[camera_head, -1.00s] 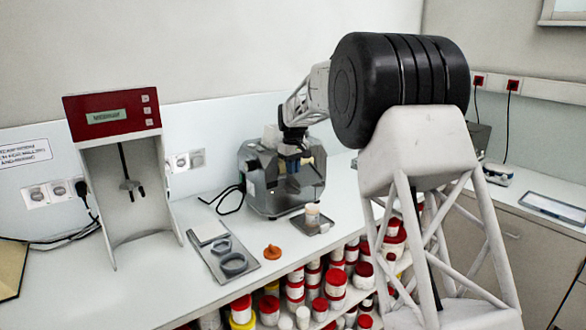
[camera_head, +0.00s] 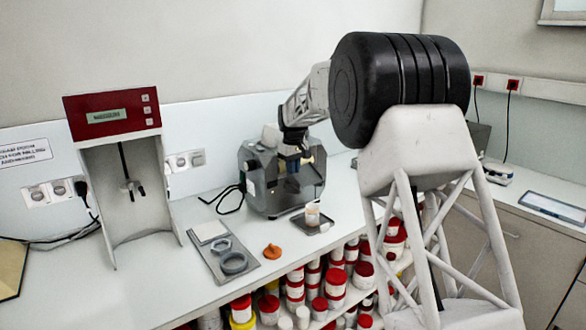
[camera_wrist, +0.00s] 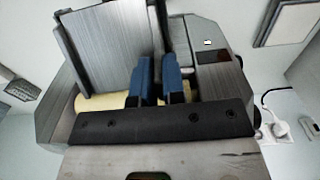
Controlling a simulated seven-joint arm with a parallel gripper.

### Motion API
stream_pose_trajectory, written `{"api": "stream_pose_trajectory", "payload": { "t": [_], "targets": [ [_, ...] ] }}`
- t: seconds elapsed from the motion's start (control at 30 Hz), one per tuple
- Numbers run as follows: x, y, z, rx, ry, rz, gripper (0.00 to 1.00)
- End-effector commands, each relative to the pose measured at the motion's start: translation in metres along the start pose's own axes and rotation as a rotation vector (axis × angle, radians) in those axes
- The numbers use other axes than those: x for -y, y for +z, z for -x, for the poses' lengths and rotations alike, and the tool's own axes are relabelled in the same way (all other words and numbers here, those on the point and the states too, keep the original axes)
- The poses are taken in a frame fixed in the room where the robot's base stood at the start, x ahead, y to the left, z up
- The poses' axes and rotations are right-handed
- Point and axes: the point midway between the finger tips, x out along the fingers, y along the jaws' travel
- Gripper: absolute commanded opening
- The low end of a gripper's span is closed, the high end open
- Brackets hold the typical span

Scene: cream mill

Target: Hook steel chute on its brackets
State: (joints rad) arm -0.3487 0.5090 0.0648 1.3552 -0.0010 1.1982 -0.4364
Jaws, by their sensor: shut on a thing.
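The steel chute (camera_wrist: 112,50) shows in the wrist view as a brushed metal trough with raised side walls, over the mill. My gripper (camera_wrist: 158,82) has blue fingers, shut on the chute's right wall. In the head view my gripper (camera_head: 292,164) is in front of the mill (camera_head: 262,185), low at its upper part. A small pale part of the chute (camera_head: 270,136) shows left of my wrist. A cream roller (camera_wrist: 92,103) lies below the chute. The brackets cannot be made out, so I cannot tell whether the chute touches them.
A small tray (camera_head: 318,228) with a cup (camera_head: 312,213) stands before the mill. Left of it are a grey tray (camera_head: 222,250) with rings and an orange piece (camera_head: 272,252). A red-topped mixer (camera_head: 118,170) stands farther left. Red-lidded jars fill the shelf below.

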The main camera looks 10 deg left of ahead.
Motion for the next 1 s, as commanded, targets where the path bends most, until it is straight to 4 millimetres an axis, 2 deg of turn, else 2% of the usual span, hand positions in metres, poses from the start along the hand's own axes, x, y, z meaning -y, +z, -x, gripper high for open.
{"api": "stream_pose_trajectory", "payload": {
  "t": [0.03, 0.6, 0.63, 0.8, 1.0],
  "targets": [
    [0.0015, 0.0037, -0.0242, 0.03, -0.013, 0.001, 0.0],
    [0.0015, 0.0038, -0.0249, 0.03, -0.013, 0.001, 0.0],
    [0.0015, 0.0037, -0.0247, 0.03, -0.013, 0.001, 0.15],
    [0.0015, 0.0037, -0.0247, 0.03, -0.013, 0.001, 0.4],
    [0.0015, 0.0038, -0.0252, 0.031, -0.013, 0.001, 0.4]
  ]
}}
